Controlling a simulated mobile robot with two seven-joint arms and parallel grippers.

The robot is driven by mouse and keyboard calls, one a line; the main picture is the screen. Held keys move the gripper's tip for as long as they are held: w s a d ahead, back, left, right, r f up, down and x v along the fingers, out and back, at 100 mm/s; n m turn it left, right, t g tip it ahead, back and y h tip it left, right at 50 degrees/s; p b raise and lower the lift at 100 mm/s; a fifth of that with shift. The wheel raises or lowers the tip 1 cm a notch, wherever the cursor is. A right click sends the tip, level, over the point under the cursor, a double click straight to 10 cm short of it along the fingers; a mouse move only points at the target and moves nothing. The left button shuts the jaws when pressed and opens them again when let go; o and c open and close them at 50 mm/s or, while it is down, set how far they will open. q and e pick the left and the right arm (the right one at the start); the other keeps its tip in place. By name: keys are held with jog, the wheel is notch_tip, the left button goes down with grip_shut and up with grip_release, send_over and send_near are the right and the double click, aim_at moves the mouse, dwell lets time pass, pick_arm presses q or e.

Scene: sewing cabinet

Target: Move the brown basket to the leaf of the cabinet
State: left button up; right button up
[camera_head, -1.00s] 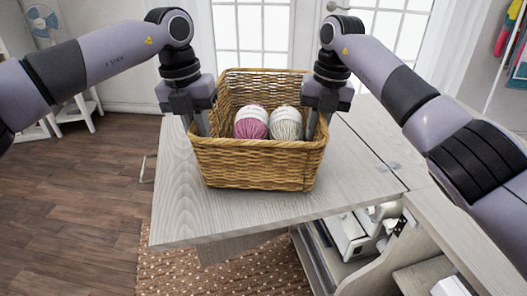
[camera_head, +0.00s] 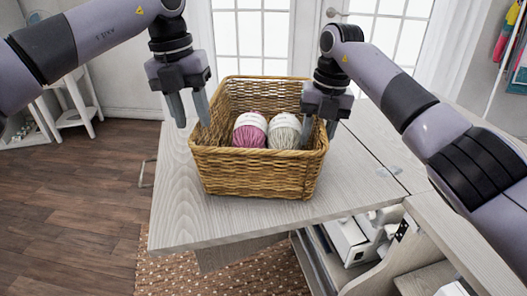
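The brown wicker basket (camera_head: 255,174) stands upright on the light wood leaf of the cabinet (camera_head: 200,222). It holds a pink yarn ball (camera_head: 249,131) and a cream yarn ball (camera_head: 285,131). My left gripper (camera_head: 190,112) is open and empty, above and just outside the basket's left rim. My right gripper (camera_head: 318,128) is at the basket's right wall, its fingers apart, one on the inner side and one on the outer side of the rim. Whether its fingers touch the wall is hard to see.
The cabinet body (camera_head: 425,245) is open at the lower right, with a white sewing machine (camera_head: 352,238) inside. A hinge (camera_head: 389,171) lies at the leaf's right edge. Bare leaf lies in front of the basket. A dotted rug (camera_head: 165,272) lies below.

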pick_arm(q)
notch_tip(320, 180, up, 2)
jog(key=shift+a+r, duration=0.15)
jog(key=shift+r, duration=0.05)
pick_arm(e)
jog(key=shift+r, duration=0.1)
jog(key=shift+d+r, duration=0.25)
jog(key=shift+r, duration=1.6)
jog(key=shift+d+r, duration=0.2)
jog(key=shift+r, duration=1.6)
pick_arm(q)
jog(key=shift+r, duration=0.15)
pick_arm(e)
jog(key=shift+r, duration=0.1)
